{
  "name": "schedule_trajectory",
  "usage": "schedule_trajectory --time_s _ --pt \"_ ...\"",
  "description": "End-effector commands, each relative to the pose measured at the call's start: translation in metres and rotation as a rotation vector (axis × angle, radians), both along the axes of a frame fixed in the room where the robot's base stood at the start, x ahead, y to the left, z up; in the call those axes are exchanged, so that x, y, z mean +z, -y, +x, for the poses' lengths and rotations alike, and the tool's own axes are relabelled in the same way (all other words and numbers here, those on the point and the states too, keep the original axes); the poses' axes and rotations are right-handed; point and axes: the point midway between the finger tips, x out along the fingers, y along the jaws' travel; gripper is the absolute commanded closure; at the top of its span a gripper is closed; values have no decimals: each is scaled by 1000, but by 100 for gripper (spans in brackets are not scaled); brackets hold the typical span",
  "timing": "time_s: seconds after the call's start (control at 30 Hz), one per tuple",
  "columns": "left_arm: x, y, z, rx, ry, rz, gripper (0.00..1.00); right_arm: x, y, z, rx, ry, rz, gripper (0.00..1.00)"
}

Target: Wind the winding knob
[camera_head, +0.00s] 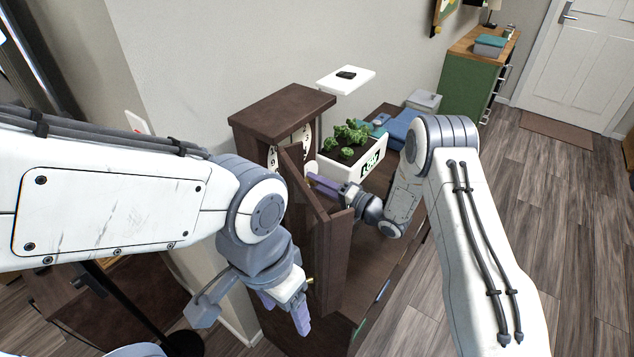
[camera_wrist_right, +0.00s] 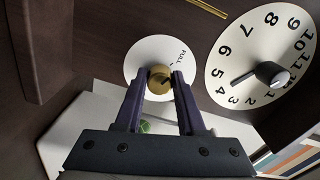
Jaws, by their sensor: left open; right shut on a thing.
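The winding knob (camera_wrist_right: 160,82) is a small brass knob at the centre of a white round plate (camera_wrist_right: 145,52) lettered "FULL", in the right wrist view. My right gripper (camera_wrist_right: 164,76) is shut on this knob, one finger on each side. In the head view my right gripper (camera_head: 316,184) reaches into the dark brown cabinet (camera_head: 283,103) from the right. The knob is hard to make out there. A numbered white dial (camera_wrist_right: 245,50) with a dark-and-silver knob sits right of it in the wrist view. My left gripper (camera_head: 287,312) is open and empty, low in front of the cabinet.
An upright dark cabinet door (camera_head: 338,255) stands between my two grippers. A white planter (camera_head: 372,160) with green succulents stands right beside the cabinet. Blue folded cloth (camera_head: 402,128) lies behind it. Open wooden floor lies to the right.

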Motion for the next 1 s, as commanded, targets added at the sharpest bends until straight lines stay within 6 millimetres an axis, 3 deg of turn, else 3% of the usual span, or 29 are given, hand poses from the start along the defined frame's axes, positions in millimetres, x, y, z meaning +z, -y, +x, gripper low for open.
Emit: schedule_trajectory --time_s 0.7,0.73,0.8,1.0 --pt "1 0 0 0 0 0 31 0 3 2 -9 -63 47 100" --pt "1 0 0 0 0 0 31 0 3 2 -9 -63 47 58" --pt "1 0 0 0 0 0 31 0 3 2 -9 -63 47 31" --pt "1 0 0 0 0 0 31 0 1 1 -4 -63 47 31"
